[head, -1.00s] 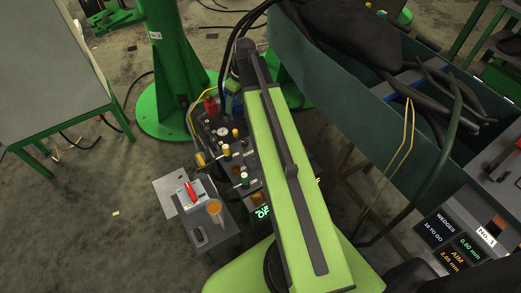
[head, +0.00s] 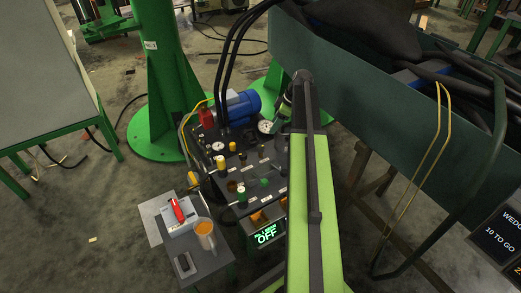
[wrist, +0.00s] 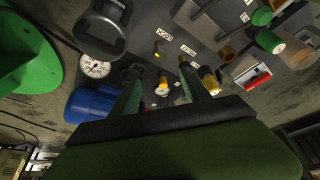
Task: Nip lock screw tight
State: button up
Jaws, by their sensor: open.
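The hydraulic control panel (head: 235,165), dark grey with labelled knobs and valves, stands below my arm in the head view. My gripper (wrist: 160,78) is open in the wrist view, its two dark green fingers spread above the panel face with nothing held. Between the fingers, a yellow-topped knob (wrist: 163,88) and a small brass stem (wrist: 157,48) show on the panel. Another yellow knob (wrist: 210,82) is just past the right finger. I cannot tell which small fitting is the lock screw. In the head view my arm covers part of the panel's right side.
A blue motor (head: 243,104) and a white-faced gauge (head: 265,127) sit at the panel's back. A large green trough (head: 350,85) borders the right. Open floor lies left.

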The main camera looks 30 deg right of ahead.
aim_at(261, 146)
jog(key=b+x, duration=1.3)
jog(key=x, duration=0.2)
jog(key=shift+f, duration=0.25)
jog(key=shift+r, duration=0.1)
